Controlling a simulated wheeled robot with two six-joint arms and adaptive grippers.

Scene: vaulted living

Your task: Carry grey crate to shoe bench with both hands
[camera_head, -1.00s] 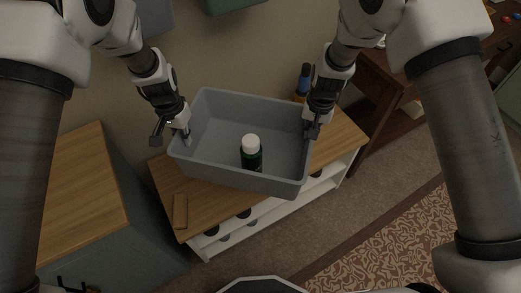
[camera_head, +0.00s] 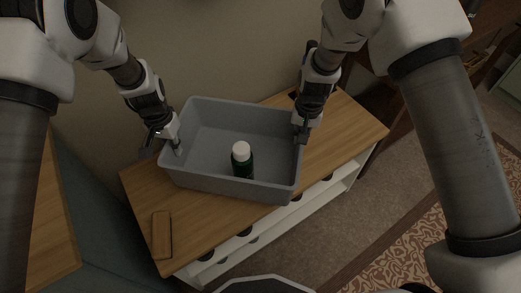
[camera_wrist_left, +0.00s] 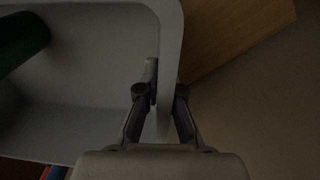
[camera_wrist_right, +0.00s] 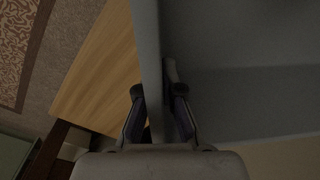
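The grey crate (camera_head: 235,188) is over the wooden top of the shoe bench (camera_head: 340,130); I cannot tell whether its base touches. A dark green bottle with a white cap (camera_head: 242,160) stands inside the crate. My left gripper (camera_head: 172,145) is shut on the crate's left wall; the left wrist view shows the wall between the fingers (camera_wrist_left: 162,95). My right gripper (camera_head: 302,132) is shut on the right wall, which also passes between the fingers in the right wrist view (camera_wrist_right: 160,92).
A small wooden block (camera_head: 161,235) lies on the bench's left end. Dark round items show on the white shelf below. A wood-topped cabinet (camera_head: 50,225) stands at left, and dark wooden furniture (camera_head: 388,101) at right. A patterned rug (camera_head: 410,262) lies in front.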

